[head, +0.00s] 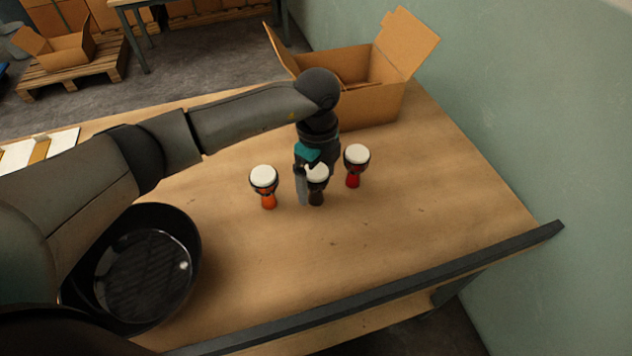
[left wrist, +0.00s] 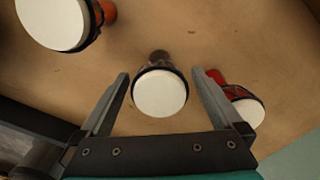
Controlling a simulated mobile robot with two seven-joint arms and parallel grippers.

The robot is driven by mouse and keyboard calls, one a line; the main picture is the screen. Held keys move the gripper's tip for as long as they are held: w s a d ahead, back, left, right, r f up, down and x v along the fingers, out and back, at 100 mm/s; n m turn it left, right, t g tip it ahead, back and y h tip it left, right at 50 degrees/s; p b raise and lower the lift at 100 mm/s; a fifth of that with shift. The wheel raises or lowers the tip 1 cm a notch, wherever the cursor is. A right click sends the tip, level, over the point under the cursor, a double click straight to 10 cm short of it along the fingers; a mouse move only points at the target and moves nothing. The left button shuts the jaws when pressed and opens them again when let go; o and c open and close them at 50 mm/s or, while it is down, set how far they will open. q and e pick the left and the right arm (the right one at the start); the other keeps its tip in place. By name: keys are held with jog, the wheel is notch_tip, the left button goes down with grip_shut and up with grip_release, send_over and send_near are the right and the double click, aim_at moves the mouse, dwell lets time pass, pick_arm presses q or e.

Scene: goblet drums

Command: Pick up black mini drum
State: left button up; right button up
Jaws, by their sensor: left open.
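The black mini drum (head: 317,184) stands upright on the table, the middle one of three small drums, with a white head. In the left wrist view the black drum (left wrist: 160,92) lies between the two open fingers of my left gripper (left wrist: 158,85), with a gap on each side. In the head view my left gripper (head: 309,186) is down at the black drum and partly hides it. An orange drum (head: 268,200) stands to its left and a red drum (head: 353,180) to its right. My right gripper is not in view.
An open cardboard box (head: 372,104) stands at the back of the table (head: 420,220). A large black pan (head: 145,268) sits at the front left. The table's right side is clear. A green wall (head: 560,130) borders the right.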

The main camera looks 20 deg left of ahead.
pick_arm(q)
jog(key=shift+f, duration=0.7)
jog(key=shift+c, duration=0.2)
jog(key=shift+r, duration=0.1)
jog(key=c, duration=1.4)
jog(key=shift+r, duration=0.15)
